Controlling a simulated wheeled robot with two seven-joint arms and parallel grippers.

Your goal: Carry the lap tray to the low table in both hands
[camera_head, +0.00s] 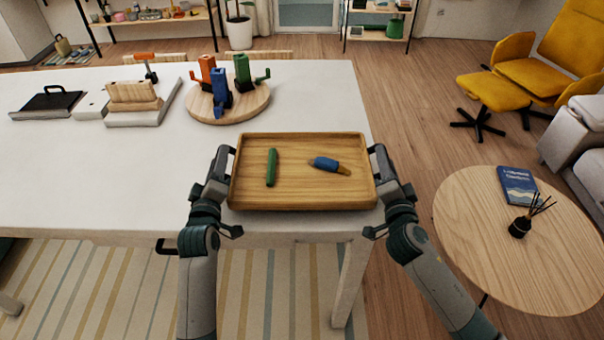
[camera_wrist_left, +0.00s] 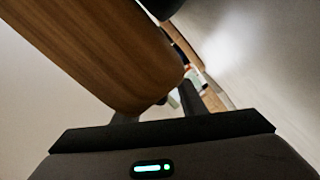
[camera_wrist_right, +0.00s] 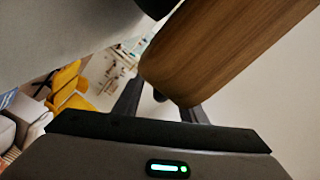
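The lap tray (camera_head: 303,200) is a wooden tray with raised walls at the front edge of the white table. I cannot tell whether it rests there or is slightly raised. On it lie a green stick-like item (camera_head: 272,167) and a blue item with a yellow-brown end (camera_head: 328,165). My left gripper (camera_head: 227,153) is at its left wall and my right gripper (camera_head: 376,152) at its right wall. A tray corner covers part of the fingers in the left wrist view (camera_wrist_left: 110,50) and right wrist view (camera_wrist_right: 215,55), hiding their closure. The low round wooden table (camera_head: 470,225) stands at the right.
A blue book (camera_head: 517,187) and a dark reed diffuser (camera_head: 520,227) occupy the low table's right side; its left part is clear. The white table (camera_head: 60,180) holds a round board (camera_head: 255,105) with colored objects. A yellow armchair (camera_head: 540,75) stands behind. Floor separates the tables.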

